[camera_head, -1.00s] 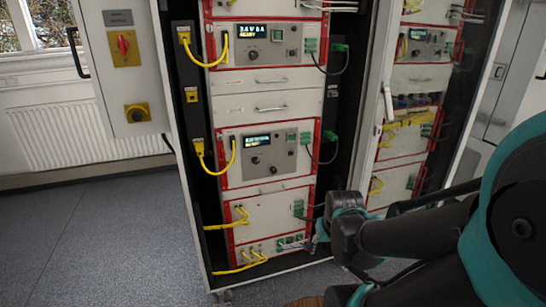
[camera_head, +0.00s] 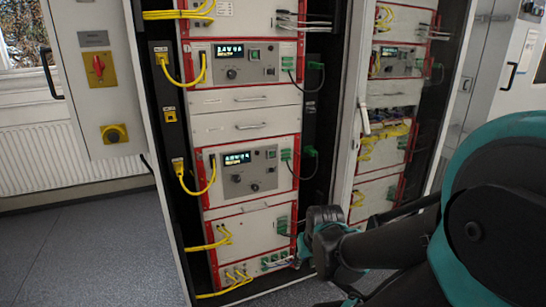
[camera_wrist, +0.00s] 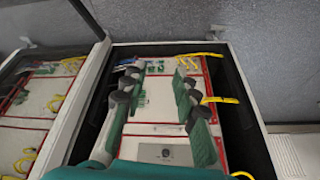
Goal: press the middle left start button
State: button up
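The left rack (camera_head: 320,105) holds several red-framed units. Two have a lit display and a small green button: the upper green button (camera_head: 255,54) and the lower green button (camera_head: 271,154). I cannot tell for sure which is the middle one, as the rack top is cut off. My gripper (camera_head: 303,245) is low, in front of the rack's lower right side, well below both buttons and apart from them. In the wrist view my gripper (camera_wrist: 157,78) has its two fingers spread with nothing between them. A grey control panel (camera_wrist: 163,153) shows partly at that view's bottom; its button is not clear.
Yellow cables (camera_head: 196,185) loop at the rack's left side and green plugs with dark cables (camera_head: 312,152) at its right. An open door edge with a white handle (camera_head: 363,117) stands right of the rack. The floor (camera_head: 90,255) at left is clear.

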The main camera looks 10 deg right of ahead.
jog(key=w+a+r+y, duration=0.1)
jog(key=w+a, duration=0.1)
jog(key=w, duration=0.1)
jog(key=w+a+r+m+t+y, duration=0.1)
jog(key=w, duration=0.2)
jog(key=w+a+r+t+y, duration=0.1)
jog(key=w+a, duration=0.1)
jog(key=w, duration=0.1)
jog(key=shift+w+a+r+m, duration=0.2)
jog(key=shift+a+m, duration=0.1)
grip_shut()
jog(key=w+a+r+m+t+y, duration=0.25)
jog(key=w+r+t, duration=0.2)
jog(key=w, duration=0.55)
jog(key=w+d+r+m+t, duration=0.2)
jog(key=w+d+m+t, duration=0.1)
jog(key=w, duration=0.4)
jog(key=w+d+r+m+t+h, duration=0.1)
jog(key=w+d+r+m+t, duration=0.2)
jog(key=w+d+m, duration=0.3)
jog(key=shift+w+r+m, duration=0.3)
jog(key=shift+w+m, duration=0.5)
jog(key=shift+m, duration=0.05)
jog(key=shift+t, duration=0.25)
